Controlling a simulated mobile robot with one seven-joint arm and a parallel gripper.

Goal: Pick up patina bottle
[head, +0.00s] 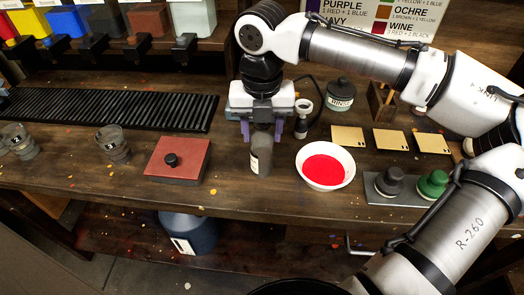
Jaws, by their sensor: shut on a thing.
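The patina bottle seems to be the small grey-brown bottle (260,157) with a pale label, upright at the middle of the workbench; its label is too small to read. My gripper (262,132) points down over it, with its purple fingers on either side of the bottle's upper part. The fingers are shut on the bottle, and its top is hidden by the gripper. I cannot tell whether the bottle's base touches the bench.
A white bowl of red powder (325,166) stands close right of the bottle. A red-lidded box (178,160) is to the left. A tray with grey and green knobbed pieces (408,187) is at right. A black slatted rack (110,109) lies behind left.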

